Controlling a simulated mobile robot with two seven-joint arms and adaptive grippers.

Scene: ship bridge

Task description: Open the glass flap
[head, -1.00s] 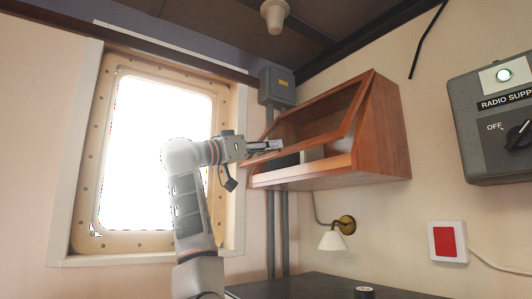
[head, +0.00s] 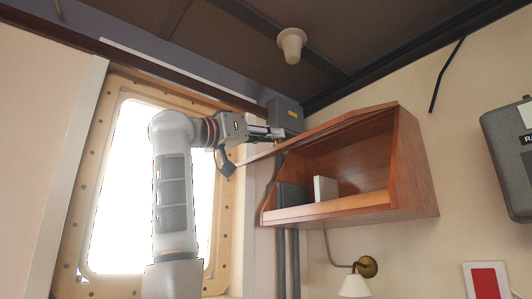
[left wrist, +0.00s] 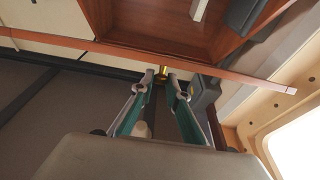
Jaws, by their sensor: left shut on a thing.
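The wooden cabinet (head: 425,170) hangs on the wall, its front uncovered. Its glass flap (head: 262,156) is swung up, seen almost edge-on near the cabinet's top; its wooden rail crosses the left wrist view (left wrist: 80,49). The glass itself is hard to make out. My left gripper (head: 288,134) is at the flap's raised front edge. In the left wrist view my left gripper (left wrist: 162,78) has its fingertips around a small brass-coloured knob (left wrist: 163,70) on the rail, and is shut on it. My right gripper is in neither view.
A white box (head: 325,189) and a dark box (head: 291,195) stand inside the cabinet. A grey junction box (head: 286,112) is close behind my left gripper. A bright window (head: 125,190) is behind my left arm. A wall lamp (head: 355,284) hangs below the cabinet.

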